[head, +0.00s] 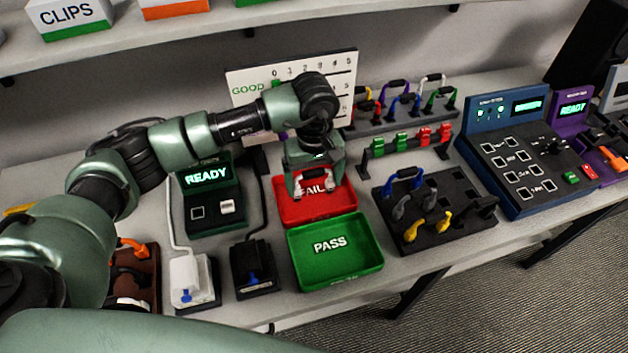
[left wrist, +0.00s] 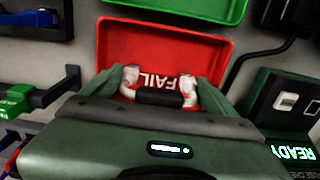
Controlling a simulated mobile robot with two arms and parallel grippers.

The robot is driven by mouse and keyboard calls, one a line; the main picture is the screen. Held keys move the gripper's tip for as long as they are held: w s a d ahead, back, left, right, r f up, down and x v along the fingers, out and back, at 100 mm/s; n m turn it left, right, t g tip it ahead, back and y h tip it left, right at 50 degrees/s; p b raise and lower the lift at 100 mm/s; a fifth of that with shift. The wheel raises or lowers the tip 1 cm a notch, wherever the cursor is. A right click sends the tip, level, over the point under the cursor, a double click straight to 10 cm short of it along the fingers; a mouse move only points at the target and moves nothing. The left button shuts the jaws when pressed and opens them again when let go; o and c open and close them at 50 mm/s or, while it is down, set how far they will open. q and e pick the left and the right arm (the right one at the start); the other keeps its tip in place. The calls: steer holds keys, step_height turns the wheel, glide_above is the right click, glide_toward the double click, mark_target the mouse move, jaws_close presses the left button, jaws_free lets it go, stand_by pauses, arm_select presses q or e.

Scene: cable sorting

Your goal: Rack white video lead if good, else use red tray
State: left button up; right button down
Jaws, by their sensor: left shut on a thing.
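The white video lead (head: 313,180) is in my left gripper (head: 316,186), over the red tray (head: 340,208) marked FAIL. In the left wrist view, the lead's white ends (left wrist: 188,90) and dark middle (left wrist: 160,97) show between my gripper's fingers (left wrist: 158,95), with the red tray (left wrist: 205,40) behind them. I cannot tell whether the lead touches the tray floor. The back rack (head: 375,126) holds several coloured leads. A green tester (head: 208,198) reads READY. My right gripper is out of view.
The green PASS tray (head: 375,262) is empty in front of the red one. A black holder (head: 465,232) with blue, grey and yellow leads stands to the right. White (head: 192,282) and black (head: 255,268) socket boxes stand left of the trays. A chart board (head: 345,75) is behind my arm.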

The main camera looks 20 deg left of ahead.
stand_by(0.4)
arm_select(q)
steer(key=o, duration=1.3)
steer(key=shift+r, duration=0.1)
steer(key=shift+r+p, duration=1.55)
steer(key=shift+r, duration=2.3)
